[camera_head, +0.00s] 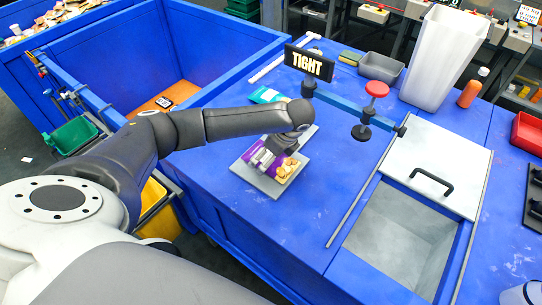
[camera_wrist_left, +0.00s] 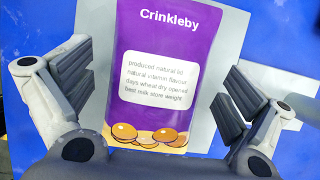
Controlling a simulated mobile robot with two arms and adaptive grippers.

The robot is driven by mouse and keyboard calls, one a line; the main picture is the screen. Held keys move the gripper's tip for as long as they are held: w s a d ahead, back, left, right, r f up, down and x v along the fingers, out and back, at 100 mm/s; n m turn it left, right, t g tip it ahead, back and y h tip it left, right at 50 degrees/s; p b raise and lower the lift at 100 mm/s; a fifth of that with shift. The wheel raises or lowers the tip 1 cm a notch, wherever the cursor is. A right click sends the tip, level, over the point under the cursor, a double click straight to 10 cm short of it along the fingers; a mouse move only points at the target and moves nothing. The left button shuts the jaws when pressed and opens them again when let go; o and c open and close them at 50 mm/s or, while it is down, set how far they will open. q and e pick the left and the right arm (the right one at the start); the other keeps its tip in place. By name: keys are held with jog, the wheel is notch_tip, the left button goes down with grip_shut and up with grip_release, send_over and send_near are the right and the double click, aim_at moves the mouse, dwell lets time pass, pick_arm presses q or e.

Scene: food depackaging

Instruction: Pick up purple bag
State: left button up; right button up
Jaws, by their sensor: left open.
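The purple bag (camera_head: 285,170) lies flat on a grey board (camera_head: 267,186) on the blue table. In the left wrist view the purple bag (camera_wrist_left: 165,35) fills the middle, with the name "Crinkleby", a white text panel and golden biscuits printed on it. My left gripper (camera_head: 264,160) is above the bag. In the left wrist view the left gripper (camera_wrist_left: 148,100) has its fingers spread wide, one on each side of the bag, with nothing between them gripped. The arm hides part of the bag in the head view. My right gripper is in neither view.
A blue post arm with a "TIGHT" sign (camera_head: 309,62) and a red knob (camera_head: 377,89) stand behind the board. To the right are a lidded opening (camera_head: 430,180) and a tall white bin (camera_head: 440,60). Bare blue table (camera_head: 305,235) lies in front.

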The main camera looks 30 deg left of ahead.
pick_arm(q)
jog(key=shift+a+f, duration=0.25)
jog(key=shift+f, duration=0.2)
jog(key=c, duration=0.9)
jog(key=shift+r, duration=0.1)
